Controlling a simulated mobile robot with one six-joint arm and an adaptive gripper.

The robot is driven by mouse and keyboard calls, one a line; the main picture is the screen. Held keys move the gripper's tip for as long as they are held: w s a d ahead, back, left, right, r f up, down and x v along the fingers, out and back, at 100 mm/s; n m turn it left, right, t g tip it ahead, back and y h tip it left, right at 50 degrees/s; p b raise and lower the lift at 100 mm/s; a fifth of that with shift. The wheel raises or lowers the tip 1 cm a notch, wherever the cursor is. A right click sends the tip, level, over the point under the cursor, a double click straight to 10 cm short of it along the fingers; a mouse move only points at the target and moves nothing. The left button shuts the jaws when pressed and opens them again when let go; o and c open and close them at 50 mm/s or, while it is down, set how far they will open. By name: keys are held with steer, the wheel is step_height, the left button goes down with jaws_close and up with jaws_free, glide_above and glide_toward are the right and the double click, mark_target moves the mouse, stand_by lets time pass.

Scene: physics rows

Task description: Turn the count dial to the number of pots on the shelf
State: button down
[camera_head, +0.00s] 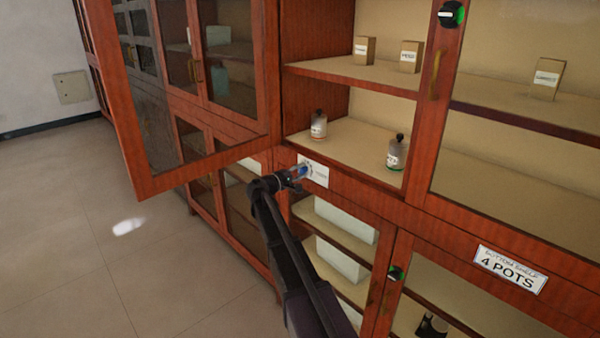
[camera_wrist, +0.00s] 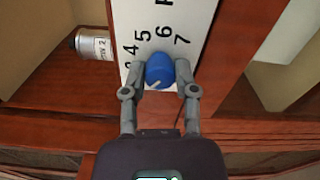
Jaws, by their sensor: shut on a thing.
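The count dial's blue knob (camera_wrist: 161,66) sits on a white plate (camera_wrist: 150,28) with black numerals; 4, 5, 6 and 7 are readable. A pale mark on the knob points toward the lower left; the numeral there is hidden or cut off. My gripper (camera_wrist: 160,74) has its two fingers closed on the knob's sides. In the head view my gripper (camera_head: 297,174) is at the plate (camera_head: 318,173) on the cabinet rail. Two pots with dark lids, a left pot (camera_head: 319,125) and a right pot (camera_head: 396,153), stand on the shelf (camera_head: 352,142) above. One labelled pot (camera_wrist: 95,44) shows in the wrist view.
A glazed cabinet door (camera_head: 205,170) stands open at left. A sign (camera_head: 509,270) reads "BOTTOM SHELF 4 POTS". Boxes (camera_head: 410,56) stand on the upper shelf. Knobs with green show on the upper post (camera_head: 452,14) and lower door (camera_head: 396,272). Floor at left is clear.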

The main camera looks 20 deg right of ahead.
steer(key=shift+c, duration=2)
jaws_free()
steer(key=shift+d, duration=0.1)
steer(key=v, duration=1.2)
